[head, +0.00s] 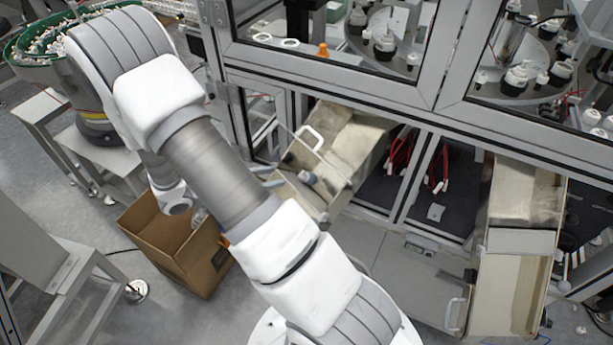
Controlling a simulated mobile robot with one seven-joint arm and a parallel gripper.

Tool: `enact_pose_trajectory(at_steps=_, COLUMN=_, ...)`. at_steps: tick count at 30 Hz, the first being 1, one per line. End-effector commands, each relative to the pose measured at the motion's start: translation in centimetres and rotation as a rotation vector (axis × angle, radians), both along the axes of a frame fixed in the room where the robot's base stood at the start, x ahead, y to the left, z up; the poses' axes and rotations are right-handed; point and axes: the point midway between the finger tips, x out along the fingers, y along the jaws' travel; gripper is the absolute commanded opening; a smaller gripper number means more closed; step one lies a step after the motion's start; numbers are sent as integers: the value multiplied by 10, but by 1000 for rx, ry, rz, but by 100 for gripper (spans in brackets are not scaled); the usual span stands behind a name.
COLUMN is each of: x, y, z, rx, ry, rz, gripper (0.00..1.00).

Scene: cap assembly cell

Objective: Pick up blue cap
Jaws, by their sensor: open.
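A small pale bluish cap-like piece (307,178) lies in the open metal chute tray at the centre of the head view. It is too small for me to be sure of its colour. My arm crosses the view, and its upper link hides most of my gripper. What look like grey fingertips (272,178) show just right of that link, open, left of the piece and apart from it. I see nothing held between them.
An open cardboard box (190,262) stands on the floor at left. The chute tray (345,150) slopes out of the glazed machine frame, with a handle above it. A second chute (512,285) stands at right. Red cables (400,152) hang inside the cabinet.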

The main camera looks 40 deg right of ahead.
Motion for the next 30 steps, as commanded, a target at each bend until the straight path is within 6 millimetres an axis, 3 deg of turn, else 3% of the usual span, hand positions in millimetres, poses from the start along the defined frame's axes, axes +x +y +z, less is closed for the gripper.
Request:
enact_pose_trajectory(at_steps=6, x=-5, y=-39, z=-15, rx=-1, ry=1, rz=-3, gripper=44)
enact_pose_trajectory(at_steps=14, x=-6, y=-56, z=-23, rx=0, ry=0, rz=-3, gripper=44)
enact_pose_trajectory(at_steps=21, x=-9, y=-88, z=-37, rx=1, ry=0, rz=-5, gripper=44)
enact_pose_trajectory(at_steps=30, x=-10, y=-98, z=-42, rx=1, ry=-2, rz=-2, gripper=44)
